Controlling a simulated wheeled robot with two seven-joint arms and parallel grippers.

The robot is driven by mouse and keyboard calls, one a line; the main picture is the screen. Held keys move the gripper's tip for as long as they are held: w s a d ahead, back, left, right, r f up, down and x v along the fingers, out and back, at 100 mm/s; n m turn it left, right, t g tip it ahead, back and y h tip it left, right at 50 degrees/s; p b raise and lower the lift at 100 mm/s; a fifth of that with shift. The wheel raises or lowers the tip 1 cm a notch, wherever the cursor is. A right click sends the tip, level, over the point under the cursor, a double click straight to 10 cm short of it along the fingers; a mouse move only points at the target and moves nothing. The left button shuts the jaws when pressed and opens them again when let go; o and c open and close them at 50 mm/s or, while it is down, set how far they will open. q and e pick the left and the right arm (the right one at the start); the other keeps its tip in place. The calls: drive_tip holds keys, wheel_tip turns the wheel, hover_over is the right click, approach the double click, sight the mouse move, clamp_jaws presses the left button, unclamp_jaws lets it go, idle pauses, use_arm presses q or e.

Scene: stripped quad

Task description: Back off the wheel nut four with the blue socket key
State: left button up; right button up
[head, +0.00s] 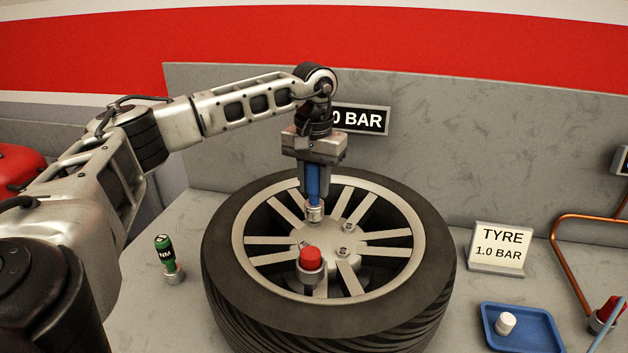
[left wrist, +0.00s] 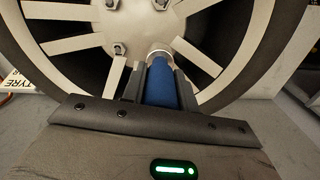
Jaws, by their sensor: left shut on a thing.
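My left gripper (head: 313,170) is shut on the blue socket key (head: 313,188), which stands upright with its silver socket pointing down at the far side of the wheel hub. In the left wrist view the blue key (left wrist: 161,84) sits between the two fingers, and its socket covers the spot on the hub below it. I cannot tell whether the socket is seated on a nut. The wheel (head: 257,258) lies flat with its spoked rim facing up. Other nuts show on the hub, one at the right (head: 348,226). A red-topped socket (head: 311,258) stands at the near side of the hub. My right gripper is not in view.
A green tool marked NM (head: 164,250) stands left of the tyre. A sign reading TYRE 1.0 BAR (head: 498,248) and a blue tray (head: 548,317) holding a white cap (head: 505,323) are at the right. A copper-coloured pipe (head: 566,262) stands at the right edge. A grey wall rises behind.

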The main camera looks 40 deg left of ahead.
use_arm(q)
drive_tip(key=shift+f+b, duration=0.65)
drive_tip(key=shift+f, duration=0.55)
drive_tip(key=shift+r+n+p, duration=0.1)
drive_tip(key=shift+n+p, duration=0.2)
drive_tip(key=shift+n, duration=0.9)
